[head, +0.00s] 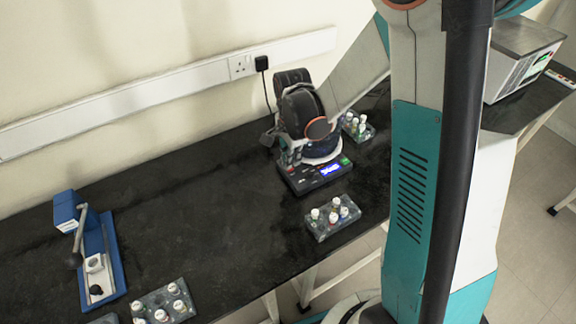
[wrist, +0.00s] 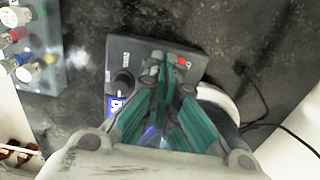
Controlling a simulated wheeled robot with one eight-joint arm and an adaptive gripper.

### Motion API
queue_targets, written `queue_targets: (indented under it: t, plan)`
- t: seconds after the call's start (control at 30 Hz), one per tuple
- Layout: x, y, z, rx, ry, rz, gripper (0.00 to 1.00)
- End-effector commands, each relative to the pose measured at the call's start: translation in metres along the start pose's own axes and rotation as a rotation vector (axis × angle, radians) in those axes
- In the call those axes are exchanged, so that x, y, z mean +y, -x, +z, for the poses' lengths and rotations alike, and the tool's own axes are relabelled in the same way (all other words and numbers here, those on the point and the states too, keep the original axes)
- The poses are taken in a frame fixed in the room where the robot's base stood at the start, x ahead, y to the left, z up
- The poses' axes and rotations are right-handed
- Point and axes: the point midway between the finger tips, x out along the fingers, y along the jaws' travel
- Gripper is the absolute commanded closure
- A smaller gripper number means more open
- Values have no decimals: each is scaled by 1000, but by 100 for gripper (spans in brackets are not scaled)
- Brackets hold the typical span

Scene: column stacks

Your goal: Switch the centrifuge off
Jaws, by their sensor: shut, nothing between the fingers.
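The centrifuge (head: 312,179) is a dark unit with a lit blue display (head: 331,168) on its front panel, standing on the black bench. In the wrist view its panel (wrist: 130,52) shows a dark knob (wrist: 123,82), the lit display (wrist: 116,104) and a small red part (wrist: 182,61), which may be the switch. My gripper (wrist: 168,64) is shut and empty, its tips over the panel right beside the red part. I cannot tell whether they touch. In the head view my wrist hides part of the centrifuge and most of the gripper.
A vial rack (head: 333,229) stands in front of the centrifuge and another rack (head: 366,136) behind it to the right. A blue press-like device (head: 112,264) and a third rack (head: 150,300) are at the left. The middle-left bench is clear. A black cable hangs from the wall socket (head: 241,66).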

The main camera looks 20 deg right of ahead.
Motion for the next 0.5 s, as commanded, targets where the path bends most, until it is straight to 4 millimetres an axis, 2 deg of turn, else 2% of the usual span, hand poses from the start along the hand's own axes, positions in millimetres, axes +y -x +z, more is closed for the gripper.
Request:
queue_targets:
  t: [0.5]
  plan:
    - [0, -5, 0, 0, 0, 0, 100]
